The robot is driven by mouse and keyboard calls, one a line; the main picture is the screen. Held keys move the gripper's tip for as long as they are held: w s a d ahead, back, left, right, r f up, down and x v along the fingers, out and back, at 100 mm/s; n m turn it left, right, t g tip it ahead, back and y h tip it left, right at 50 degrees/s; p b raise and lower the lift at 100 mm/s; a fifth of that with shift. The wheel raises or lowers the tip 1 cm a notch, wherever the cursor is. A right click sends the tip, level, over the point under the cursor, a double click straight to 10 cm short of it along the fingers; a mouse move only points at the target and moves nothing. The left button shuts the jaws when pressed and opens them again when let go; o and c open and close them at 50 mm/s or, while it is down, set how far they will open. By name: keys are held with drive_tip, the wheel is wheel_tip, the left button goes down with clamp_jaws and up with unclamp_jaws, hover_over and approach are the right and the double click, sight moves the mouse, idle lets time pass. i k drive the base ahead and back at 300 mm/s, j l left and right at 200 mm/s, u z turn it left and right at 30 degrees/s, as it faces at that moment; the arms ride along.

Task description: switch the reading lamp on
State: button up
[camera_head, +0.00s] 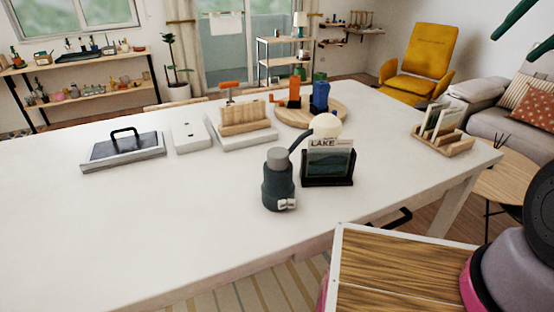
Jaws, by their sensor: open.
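The reading lamp (278,185) stands upright on the white table, near its front edge. It has a dark teal bottle-shaped body with a grey cap, a dark arm slanting up to the right, and a round cream globe (326,125). A small whitish piece (287,204), perhaps the switch, sits low on the front of the body. I cannot tell whether the globe is lit.
A black stand with a LAKE booklet (329,158) is close right of the lamp. Behind are a wooden holder (245,117), a white box (190,137), a black-handled tray (123,149) and a round board (338,110) with bottles. The table's left front (130,230) is clear.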

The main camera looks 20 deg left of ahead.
sight(282, 204)
drive_tip(key=u, duration=1.1)
